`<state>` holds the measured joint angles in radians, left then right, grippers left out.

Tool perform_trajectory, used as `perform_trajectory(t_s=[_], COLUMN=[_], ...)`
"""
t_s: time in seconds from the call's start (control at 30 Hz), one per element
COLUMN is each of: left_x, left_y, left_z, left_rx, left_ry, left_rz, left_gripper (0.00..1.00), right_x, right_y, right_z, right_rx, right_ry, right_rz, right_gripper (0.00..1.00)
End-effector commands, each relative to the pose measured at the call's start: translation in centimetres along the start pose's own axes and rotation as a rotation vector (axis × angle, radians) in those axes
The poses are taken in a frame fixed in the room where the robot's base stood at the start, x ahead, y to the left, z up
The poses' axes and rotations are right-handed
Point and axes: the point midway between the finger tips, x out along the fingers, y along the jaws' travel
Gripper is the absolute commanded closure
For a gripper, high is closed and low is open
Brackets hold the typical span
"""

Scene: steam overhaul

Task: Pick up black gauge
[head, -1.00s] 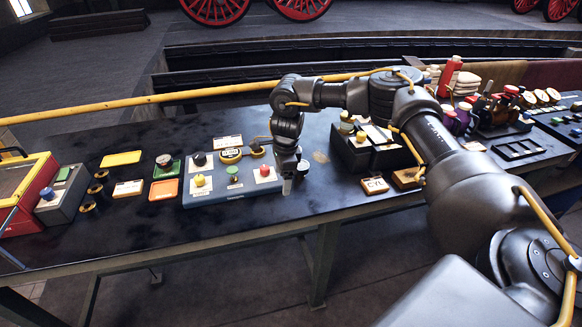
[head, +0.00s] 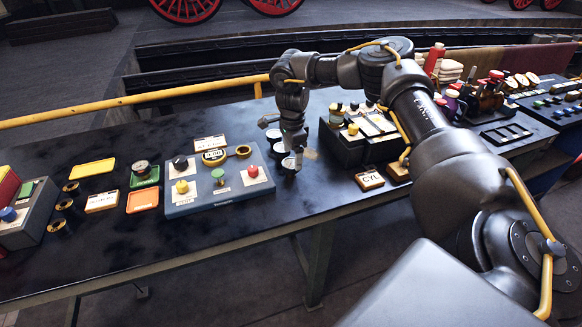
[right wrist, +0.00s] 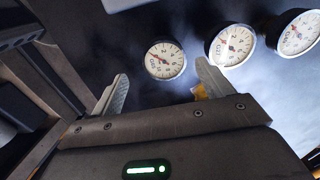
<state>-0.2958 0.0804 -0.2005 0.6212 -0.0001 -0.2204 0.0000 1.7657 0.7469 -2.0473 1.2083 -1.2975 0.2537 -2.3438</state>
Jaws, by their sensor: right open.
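Three round gauges with white dials stand in a row by my right gripper (head: 283,142). In the right wrist view, a dark-rimmed gauge (right wrist: 165,60) lies just beyond and between the two spread fingertips (right wrist: 160,84), not touched. A second gauge (right wrist: 231,45) and a third gauge (right wrist: 297,33) stand to its right, also with dark rims. In the head view the gauges (head: 289,163) are small and partly hidden by the gripper. The open jaws are empty, low over the table (head: 230,237). My left gripper is out of view.
A blue-grey panel with coloured knobs (head: 220,198) stands left of the gripper. Another gauge (head: 141,168) sits on a green tray further left. A dark box (head: 345,150) stands close on the right, with a CYL sign (head: 370,180) in front.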

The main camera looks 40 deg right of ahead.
Motion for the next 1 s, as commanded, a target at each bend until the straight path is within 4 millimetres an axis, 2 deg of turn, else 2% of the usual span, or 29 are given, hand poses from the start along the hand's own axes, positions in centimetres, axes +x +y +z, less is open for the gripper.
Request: perform_trajectory(t_s=[0.17,0.43,0.73,0.77,1.0], left_x=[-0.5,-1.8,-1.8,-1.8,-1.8], left_y=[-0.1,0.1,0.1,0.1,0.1], left_z=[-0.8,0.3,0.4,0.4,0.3], left_rx=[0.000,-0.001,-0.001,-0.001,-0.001], left_ry=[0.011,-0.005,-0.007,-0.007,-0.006], left_rz=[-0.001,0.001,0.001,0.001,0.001], left_gripper=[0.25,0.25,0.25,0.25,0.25], right_x=[0.8,4.5,5.3,5.3,5.2], right_y=[-0.1,-0.7,-0.7,-0.7,-0.7], right_z=[0.0,0.1,0.1,0.1,0.1], right_rx=[0.001,0.000,0.001,0.001,0.001], right_ry=[0.002,0.002,0.000,0.000,0.000], right_rz=[0.003,0.003,0.000,0.000,0.001], right_gripper=[0.21,0.21,0.21,0.22,0.54])
